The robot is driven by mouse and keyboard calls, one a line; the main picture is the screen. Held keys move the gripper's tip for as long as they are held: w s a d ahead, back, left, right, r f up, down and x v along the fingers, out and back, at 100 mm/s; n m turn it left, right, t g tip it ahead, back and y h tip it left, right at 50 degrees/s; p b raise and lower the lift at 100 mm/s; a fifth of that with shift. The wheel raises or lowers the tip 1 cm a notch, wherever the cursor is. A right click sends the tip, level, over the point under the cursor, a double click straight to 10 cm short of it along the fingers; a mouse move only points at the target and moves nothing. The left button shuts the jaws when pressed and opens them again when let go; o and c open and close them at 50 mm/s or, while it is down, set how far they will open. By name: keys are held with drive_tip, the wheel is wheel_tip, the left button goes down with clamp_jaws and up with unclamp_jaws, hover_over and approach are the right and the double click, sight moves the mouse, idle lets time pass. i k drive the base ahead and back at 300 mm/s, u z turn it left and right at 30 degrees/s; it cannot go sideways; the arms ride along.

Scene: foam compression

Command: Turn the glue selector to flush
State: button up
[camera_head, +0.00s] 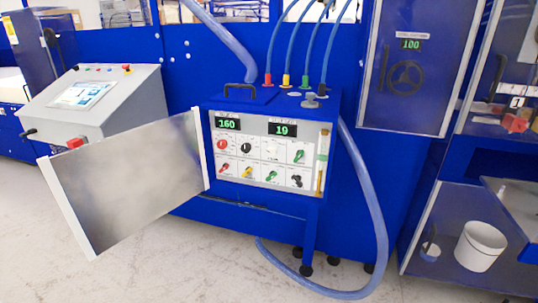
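The blue glue unit (262,105) stands in the middle with its hinged clear door (130,180) swung open to the left. Its white control panel (258,160) is exposed and carries two rows of knobs. The lower row has a red knob (222,169), a yellow knob (247,171), a green knob (271,176) and a black knob (296,180). The labels are too small to read, so I cannot tell which is the glue selector or its setting. My gripper is not in view.
Displays above the knobs read 160 (227,123) and 19 (282,129). A thick blue hose (372,195) loops down the unit's right side to the floor. A grey console (95,100) stands left, a white bucket (480,246) right. The floor in front is clear.

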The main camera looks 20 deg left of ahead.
sight(271, 151)
drive_tip(key=u, duration=0.5)
drive_tip(key=k, duration=0.6)
drive_tip(key=u, duration=1.15)
drive_tip(key=i, duration=1)
drive_tip(key=z, duration=0.5)
